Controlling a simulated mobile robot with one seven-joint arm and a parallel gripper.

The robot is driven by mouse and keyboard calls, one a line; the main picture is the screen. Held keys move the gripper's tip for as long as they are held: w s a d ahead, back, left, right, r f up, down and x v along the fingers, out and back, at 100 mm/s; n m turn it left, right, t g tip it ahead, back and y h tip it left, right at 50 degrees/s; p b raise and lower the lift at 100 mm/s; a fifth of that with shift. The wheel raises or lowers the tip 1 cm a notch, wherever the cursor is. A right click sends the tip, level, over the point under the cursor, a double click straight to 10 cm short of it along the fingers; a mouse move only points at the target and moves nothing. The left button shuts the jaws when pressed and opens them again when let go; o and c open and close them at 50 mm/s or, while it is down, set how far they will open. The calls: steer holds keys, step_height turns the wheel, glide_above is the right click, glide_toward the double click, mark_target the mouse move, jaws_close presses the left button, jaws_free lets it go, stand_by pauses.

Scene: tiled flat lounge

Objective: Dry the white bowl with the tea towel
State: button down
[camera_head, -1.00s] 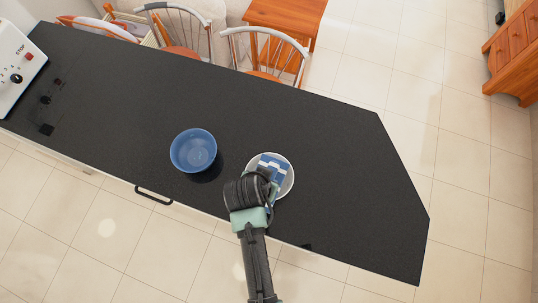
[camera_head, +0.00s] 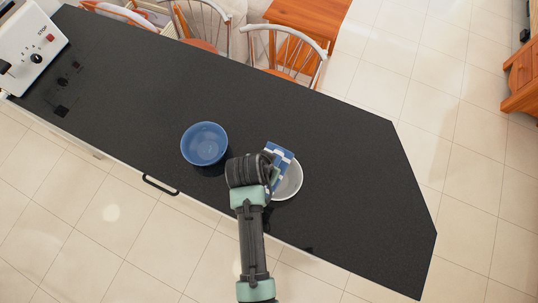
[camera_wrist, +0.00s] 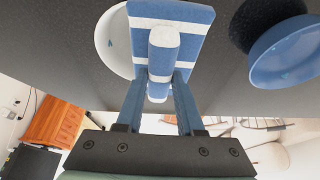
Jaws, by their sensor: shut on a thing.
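The white bowl (camera_head: 293,180) stands on the black counter, right of my wrist in the head view. It also shows at the upper left of the wrist view (camera_wrist: 113,42). The tea towel (camera_head: 281,155) is blue and white and covers part of the bowl's far left side. My gripper (camera_wrist: 158,82) is shut on the towel. In the head view my wrist hides the fingers and the bowl's left edge. I cannot tell whether the towel touches the bowl's inside.
A blue bowl (camera_head: 204,144) stands on the counter (camera_head: 340,200) left of my wrist, close by. A white appliance (camera_head: 30,48) is at the far left end. Chairs (camera_head: 282,48) line the far edge. The counter's right part is clear.

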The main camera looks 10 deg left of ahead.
mark_target(285, 161)
steer(key=shift+s+d+p, duration=0.25)
steer(key=shift+d+p, duration=0.05)
steer(key=shift+d, duration=0.6)
steer(key=shift+s+d+p, duration=0.3)
steer(key=shift+d, duration=0.55)
steer(key=shift+s+d+p, duration=0.25)
steer(key=shift+d+p, duration=0.05)
steer(key=shift+d, duration=0.6)
